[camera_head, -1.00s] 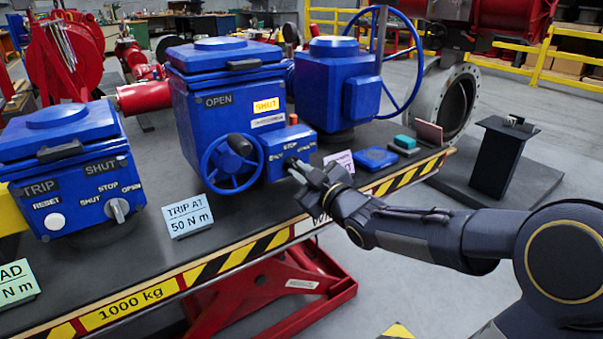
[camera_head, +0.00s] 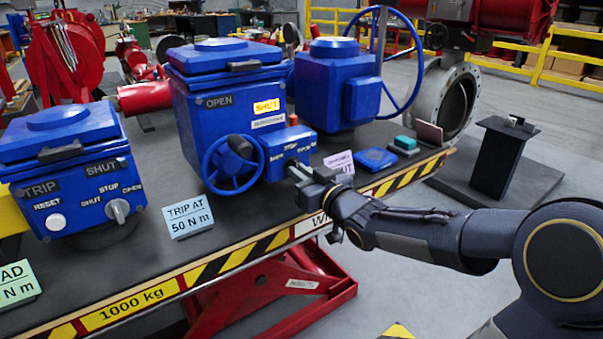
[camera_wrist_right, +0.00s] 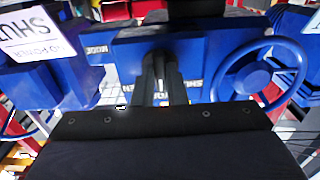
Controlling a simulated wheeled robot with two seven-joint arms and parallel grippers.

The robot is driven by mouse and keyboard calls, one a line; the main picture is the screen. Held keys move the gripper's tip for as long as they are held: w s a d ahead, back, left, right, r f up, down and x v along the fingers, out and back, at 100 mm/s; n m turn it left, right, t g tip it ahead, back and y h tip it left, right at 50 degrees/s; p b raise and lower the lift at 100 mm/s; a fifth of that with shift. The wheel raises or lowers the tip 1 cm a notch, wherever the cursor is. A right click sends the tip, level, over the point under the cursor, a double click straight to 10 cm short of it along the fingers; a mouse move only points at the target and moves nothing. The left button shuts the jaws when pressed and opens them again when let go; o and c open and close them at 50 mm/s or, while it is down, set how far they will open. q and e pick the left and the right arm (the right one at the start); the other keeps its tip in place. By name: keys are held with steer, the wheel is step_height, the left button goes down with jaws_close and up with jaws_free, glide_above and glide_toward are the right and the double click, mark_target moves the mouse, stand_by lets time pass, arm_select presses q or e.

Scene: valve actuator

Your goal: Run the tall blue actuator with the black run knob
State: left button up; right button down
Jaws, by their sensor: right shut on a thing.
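The tall blue actuator (camera_head: 225,110) stands mid-table with a handwheel (camera_head: 232,165) on its front, an OPEN plate and a lit yellow window that seems to read SHUT. Its small control box (camera_head: 285,143) sits right of the wheel. My right gripper (camera_head: 295,172) is at the front of that box, shut on the black run knob. In the right wrist view, the gripper (camera_wrist_right: 161,92) has its fingers around the knob (camera_wrist_right: 158,62), with partly hidden lettering on both sides. The head view mostly hides the knob. My left gripper is not in view.
A lower blue actuator (camera_head: 65,170) stands left, and another blue actuator (camera_head: 335,90) with a large handwheel stands behind right. A TRIP AT 50 N m card (camera_head: 188,217) stands in front. A blue pad (camera_head: 376,159) and a teal-topped block (camera_head: 404,144) lie to the right.

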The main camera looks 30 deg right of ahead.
steer(key=c, duration=1.5)
jaws_free()
steer(key=shift+o, duration=0.2)
steer(key=s, duration=0.7)
steer(key=shift+s+d+p, duration=0.3)
steer(key=shift+s+p, duration=0.1)
steer(key=shift+p, duration=0.05)
